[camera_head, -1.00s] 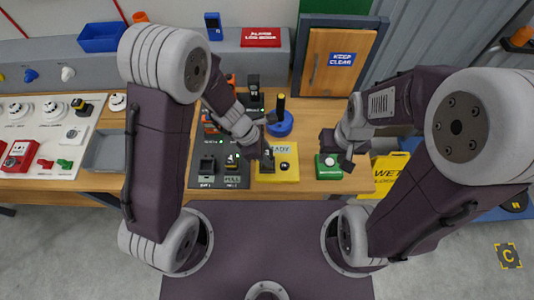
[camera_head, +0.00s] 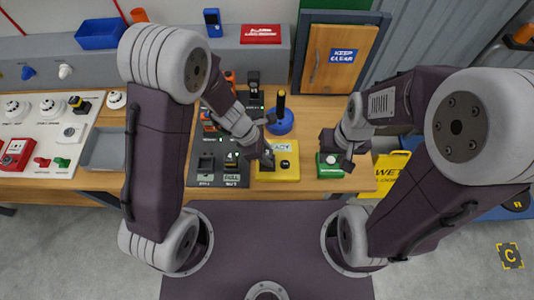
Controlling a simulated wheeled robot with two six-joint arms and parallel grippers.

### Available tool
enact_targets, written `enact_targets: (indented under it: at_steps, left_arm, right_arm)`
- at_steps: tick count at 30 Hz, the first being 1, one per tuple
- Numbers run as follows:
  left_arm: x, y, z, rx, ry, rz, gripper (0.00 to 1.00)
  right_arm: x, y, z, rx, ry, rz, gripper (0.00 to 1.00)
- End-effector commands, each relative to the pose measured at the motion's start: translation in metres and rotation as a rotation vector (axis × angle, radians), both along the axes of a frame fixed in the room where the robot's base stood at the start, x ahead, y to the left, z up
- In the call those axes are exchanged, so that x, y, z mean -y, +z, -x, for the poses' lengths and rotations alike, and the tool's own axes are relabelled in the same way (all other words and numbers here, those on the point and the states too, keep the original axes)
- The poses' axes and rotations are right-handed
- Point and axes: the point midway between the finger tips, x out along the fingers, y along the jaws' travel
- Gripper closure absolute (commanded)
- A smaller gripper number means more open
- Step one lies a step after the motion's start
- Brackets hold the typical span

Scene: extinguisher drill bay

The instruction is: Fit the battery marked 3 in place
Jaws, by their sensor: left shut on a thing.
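My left gripper (camera_head: 264,156) is over the yellow READY unit (camera_head: 290,173), shut on a small dark block (camera_head: 267,166) that is mostly hidden by the fingers. I cannot read a number on it, nor tell whether it is seated in the unit or just above it. Dark battery-like blocks stand on the dark charging board at its front left (camera_head: 206,163) and front right (camera_head: 231,160); another dark block (camera_head: 254,79) stands at the back. Their numbers are too small to read. My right gripper (camera_head: 338,152) is at the green box (camera_head: 329,171) with a white button; its jaws are unclear.
A blue round base with a dark upright handle (camera_head: 281,117) stands behind the yellow unit. A grey tray (camera_head: 104,150) and a white panel of alarm devices (camera_head: 47,133) are at left. A wooden cabinet (camera_head: 336,65) stands at the back. A yellow wet-floor sign (camera_head: 391,173) is at right.

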Motion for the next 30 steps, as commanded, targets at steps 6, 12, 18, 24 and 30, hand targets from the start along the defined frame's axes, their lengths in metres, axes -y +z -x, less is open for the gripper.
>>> enact_targets:
  at_steps: [6, 12, 18, 24, 30]
  left_arm:
    - [0.0, -0.004, 0.0, 0.0, 0.0, 0.0, 1.0]
    - [0.0, -0.007, 0.0, 0.0, 0.0, 0.001, 1.0]
    - [0.0, -0.01, 0.0, 0.0, 0.0, 0.0, 1.0]
    - [0.0, -0.01, 0.0, 0.0, 0.0, 0.001, 1.0]
    - [0.0, -0.01, 0.0, 0.0, 0.0, 0.0, 0.42]
  right_arm:
    - [0.0, -0.004, 0.0, 0.0, 0.0, 0.0, 0.64]
    - [0.0, -0.007, 0.0, 0.0, 0.0, 0.0, 0.64]
    - [0.0, -0.01, 0.0, 0.0, 0.0, 0.0, 0.64]
    - [0.0, -0.01, 0.0, 0.0, 0.0, 0.0, 0.64]
    - [0.0, -0.01, 0.0, 0.0, 0.0, 0.0, 0.64]
